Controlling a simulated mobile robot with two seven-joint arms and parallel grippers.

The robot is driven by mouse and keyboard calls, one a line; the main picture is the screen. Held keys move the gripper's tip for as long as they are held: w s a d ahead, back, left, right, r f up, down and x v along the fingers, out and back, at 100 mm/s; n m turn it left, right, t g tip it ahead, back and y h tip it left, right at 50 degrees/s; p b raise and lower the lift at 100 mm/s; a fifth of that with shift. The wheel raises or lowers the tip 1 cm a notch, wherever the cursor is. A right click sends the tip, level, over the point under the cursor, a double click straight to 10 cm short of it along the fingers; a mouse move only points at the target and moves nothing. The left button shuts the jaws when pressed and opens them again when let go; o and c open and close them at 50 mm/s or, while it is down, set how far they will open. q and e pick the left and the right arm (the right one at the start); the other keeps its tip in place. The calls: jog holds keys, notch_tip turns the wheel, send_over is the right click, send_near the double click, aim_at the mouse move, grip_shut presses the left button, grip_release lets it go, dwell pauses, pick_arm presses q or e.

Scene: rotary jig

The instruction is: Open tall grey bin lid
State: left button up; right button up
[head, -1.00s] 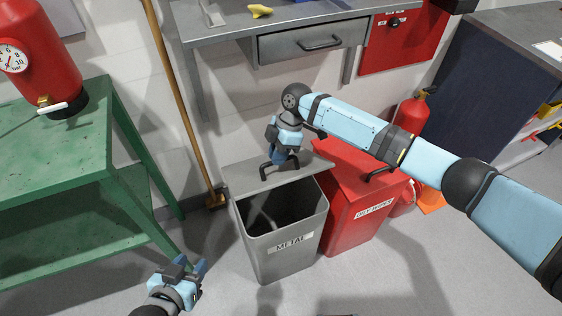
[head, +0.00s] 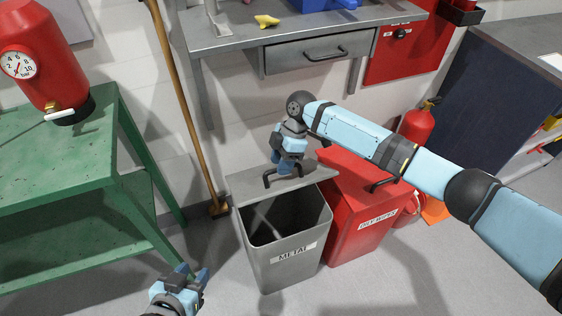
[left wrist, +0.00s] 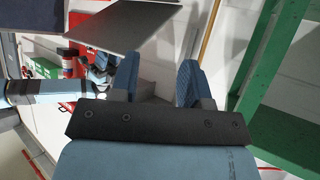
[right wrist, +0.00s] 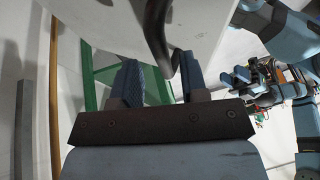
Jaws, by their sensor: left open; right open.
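The tall grey bin (head: 283,262), labelled METAL, stands on the floor with its dark inside showing. Its grey lid (head: 245,187) is raised at the back of the opening, with a dark bar handle (head: 267,180) on it. My right gripper (head: 284,170) is open at this handle. In the right wrist view, the handle (right wrist: 157,38) curves down to between the open fingertips (right wrist: 160,72), and I cannot tell if they touch it. My left gripper (head: 192,274) is open and empty, low in front of the bin and to its left. It also shows in the left wrist view (left wrist: 158,75).
A red bin (head: 362,222) with a lid stands close on the right. A green table (head: 60,150) is at the left, and a broom (head: 185,110) leans on the wall. A grey workbench (head: 300,35) with a drawer is behind. Floor in front is clear.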

pick_arm(q)
jog(key=shift+s+a+r+p, duration=0.1)
jog(key=shift+r+p, duration=0.05)
jog(key=shift+p, duration=0.6)
pick_arm(e)
jog(key=v, duration=1.3)
jog(key=shift+d+r, duration=0.15)
jog(key=shift+w, duration=0.1)
jog(key=shift+c, duration=0.2)
